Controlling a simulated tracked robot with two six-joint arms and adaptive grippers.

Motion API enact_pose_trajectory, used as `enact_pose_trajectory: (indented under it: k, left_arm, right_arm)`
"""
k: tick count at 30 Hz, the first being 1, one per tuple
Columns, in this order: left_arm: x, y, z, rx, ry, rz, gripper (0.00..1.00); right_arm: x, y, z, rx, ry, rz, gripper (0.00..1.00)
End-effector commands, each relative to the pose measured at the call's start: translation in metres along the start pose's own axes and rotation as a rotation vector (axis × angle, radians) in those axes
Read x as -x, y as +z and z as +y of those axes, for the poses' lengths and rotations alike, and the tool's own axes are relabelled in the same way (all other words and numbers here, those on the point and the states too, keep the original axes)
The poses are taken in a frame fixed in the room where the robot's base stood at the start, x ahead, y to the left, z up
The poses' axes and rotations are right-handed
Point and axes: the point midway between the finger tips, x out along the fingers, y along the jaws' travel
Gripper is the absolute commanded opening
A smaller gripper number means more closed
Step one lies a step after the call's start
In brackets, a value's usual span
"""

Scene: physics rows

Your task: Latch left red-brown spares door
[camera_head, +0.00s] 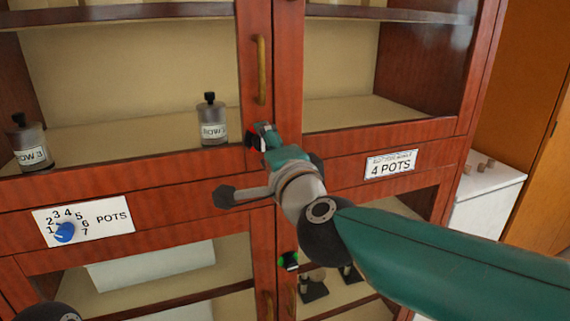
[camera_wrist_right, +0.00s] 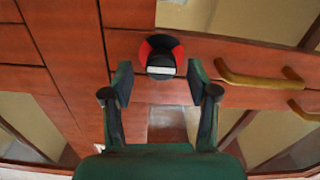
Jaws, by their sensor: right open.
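The red-brown cabinet has an upper left glazed door (camera_head: 120,165) with an upright brass handle (camera_head: 260,70). This door looks flush with the centre post, though a small gap cannot be ruled out. A round black latch knob with a pale bar and a red backing (camera_wrist_right: 161,58) shows in the right wrist view. In the head view my gripper mostly hides it. My right gripper (camera_head: 262,138) is at this latch. In the wrist view its open fingers (camera_wrist_right: 158,82) are on either side of the knob's near edge, with nothing gripped. My left gripper is not seen.
A lower latch with green (camera_head: 289,261) sits on the centre post. Bottles (camera_head: 212,120) stand behind the left glass. A white cabinet (camera_head: 484,190) stands at right.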

Motion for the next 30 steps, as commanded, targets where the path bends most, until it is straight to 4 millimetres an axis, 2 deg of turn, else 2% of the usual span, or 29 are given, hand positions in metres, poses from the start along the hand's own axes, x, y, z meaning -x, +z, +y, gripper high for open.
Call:
enact_pose_trajectory:
  k: [9,15,20,30]
  left_arm:
    - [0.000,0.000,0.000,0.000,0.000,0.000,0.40]
    - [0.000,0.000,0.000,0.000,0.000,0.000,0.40]
    - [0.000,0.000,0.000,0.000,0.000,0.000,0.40]
    - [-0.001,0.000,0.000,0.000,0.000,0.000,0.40]
  right_arm:
    - [0.063,-0.001,0.000,-0.002,-0.003,0.000,0.59]
    - [0.091,-0.001,0.001,-0.003,-0.001,0.001,0.59]
    - [0.099,-0.002,0.002,-0.001,0.001,0.002,0.59]
    - [0.099,-0.004,0.003,-0.002,0.004,0.008,0.59]
